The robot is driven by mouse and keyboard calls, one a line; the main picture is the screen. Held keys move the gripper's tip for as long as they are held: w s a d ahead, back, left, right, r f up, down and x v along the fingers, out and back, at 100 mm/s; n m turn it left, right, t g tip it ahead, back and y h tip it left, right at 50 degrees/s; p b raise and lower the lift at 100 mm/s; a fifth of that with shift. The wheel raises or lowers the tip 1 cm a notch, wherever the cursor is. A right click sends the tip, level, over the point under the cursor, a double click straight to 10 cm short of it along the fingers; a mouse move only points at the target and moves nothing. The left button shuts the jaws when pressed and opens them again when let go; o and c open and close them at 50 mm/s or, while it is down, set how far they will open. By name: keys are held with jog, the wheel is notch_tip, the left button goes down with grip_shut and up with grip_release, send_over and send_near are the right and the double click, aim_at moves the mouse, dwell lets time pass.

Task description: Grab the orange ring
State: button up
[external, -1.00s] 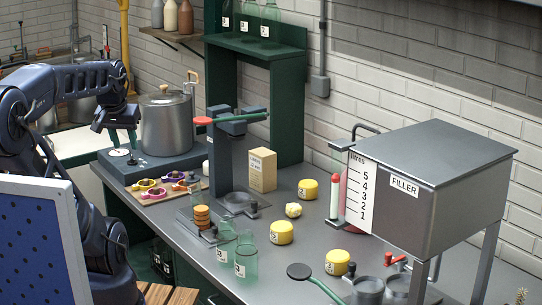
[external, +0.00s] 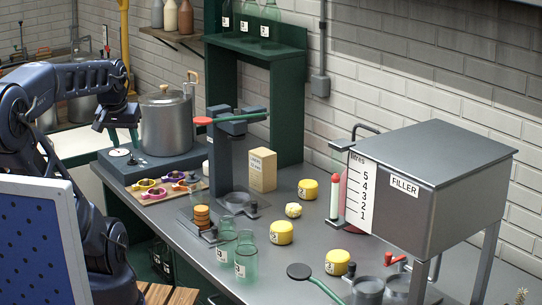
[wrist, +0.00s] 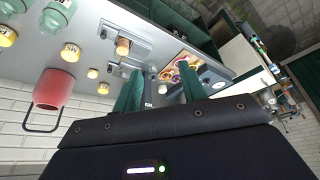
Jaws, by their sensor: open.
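Several small coloured rings, in yellow, purple and red-orange tones, lie on a light board (external: 146,201) at the near left of the bench. They are too small for me to single out the orange ring with certainty. The board and rings also show beyond my fingers in the wrist view, with an orange patch (wrist: 167,74) near one fingertip.
A steel pot (external: 166,125) on a dark base stands behind the board. A dark press (external: 227,160) with a red-tipped lever stands to the right. Yellow tins (external: 281,232), glass bottles (external: 246,255) and the filler (external: 440,180) occupy the bench farther right.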

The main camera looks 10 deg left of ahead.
jog(key=w+f+n+h, duration=0.1)
jog(key=w+n+h, duration=0.1)
jog(key=w+n, duration=0.7)
jog(key=n+g+h, duration=0.1)
jog(key=n, duration=1.7)
send_over(174, 186)
jog(key=s+a, duration=0.3)
notch_tip(174, 186, down, 20)
jog(key=x, duration=1)
jog(key=shift+s, duration=0.2)
grip_shut()
